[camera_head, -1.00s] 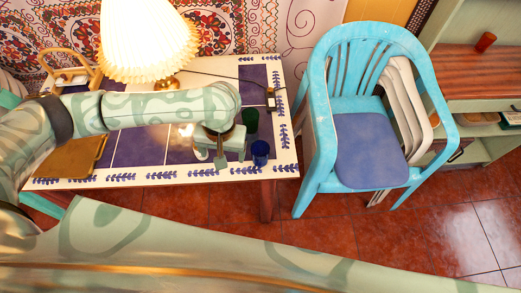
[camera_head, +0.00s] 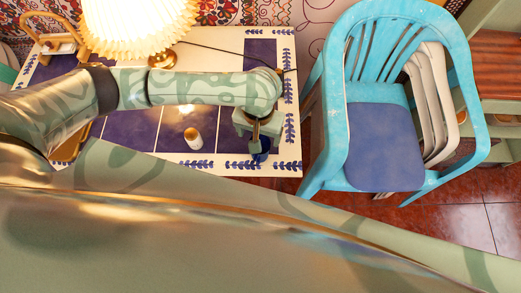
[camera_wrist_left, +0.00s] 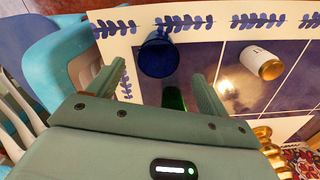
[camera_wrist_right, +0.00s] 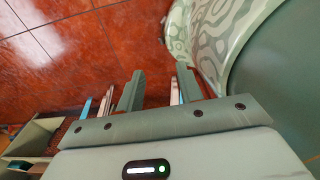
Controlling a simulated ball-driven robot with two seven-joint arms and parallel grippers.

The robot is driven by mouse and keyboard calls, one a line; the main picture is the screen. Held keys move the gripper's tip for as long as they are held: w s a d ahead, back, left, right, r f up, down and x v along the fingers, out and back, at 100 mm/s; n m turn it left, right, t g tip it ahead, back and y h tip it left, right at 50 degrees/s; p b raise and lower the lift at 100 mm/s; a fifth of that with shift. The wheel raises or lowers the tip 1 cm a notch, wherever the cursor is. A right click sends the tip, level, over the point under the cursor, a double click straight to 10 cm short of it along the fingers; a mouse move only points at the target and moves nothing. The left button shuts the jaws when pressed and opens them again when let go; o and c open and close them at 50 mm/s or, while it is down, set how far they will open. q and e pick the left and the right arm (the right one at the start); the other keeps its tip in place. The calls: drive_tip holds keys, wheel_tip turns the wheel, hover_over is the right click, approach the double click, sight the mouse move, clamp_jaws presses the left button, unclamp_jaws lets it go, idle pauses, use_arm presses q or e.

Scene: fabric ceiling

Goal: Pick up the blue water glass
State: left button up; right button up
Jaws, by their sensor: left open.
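The blue water glass (camera_head: 262,152) stands near the front right corner of the table, partly hidden by my left gripper. In the left wrist view the glass (camera_wrist_left: 158,58) shows just ahead of the fingertips, roughly centred between them. My left gripper (camera_head: 255,143) is open and empty, above and beside the glass; its two fingers (camera_wrist_left: 152,80) are apart. My right gripper (camera_wrist_right: 160,75) hangs over the red tiled floor, away from the table, fingers apart with nothing between them.
A dark green glass (camera_wrist_left: 173,98) stands close to the blue one, nearer the palm. A lamp (camera_head: 135,25) is at the back.

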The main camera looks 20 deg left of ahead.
use_arm(q)
wheel_tip(320, 180, down, 7)
drive_tip(key=b, duration=0.3)
drive_tip(key=shift+d+f+b, duration=0.1)
drive_tip(key=shift+f+b, duration=0.05)
drive_tip(key=shift+b, duration=0.25)
use_arm(e)
drive_tip(key=f, duration=0.4)
drive_tip(key=shift+w+f, duration=0.1)
drive_tip(key=shift+w, duration=0.15)
use_arm(q)
drive_tip(key=shift+c, duration=1)
drive_tip(key=c, duration=0.9)
use_arm(e)
drive_tip(key=shift+s, duration=0.1)
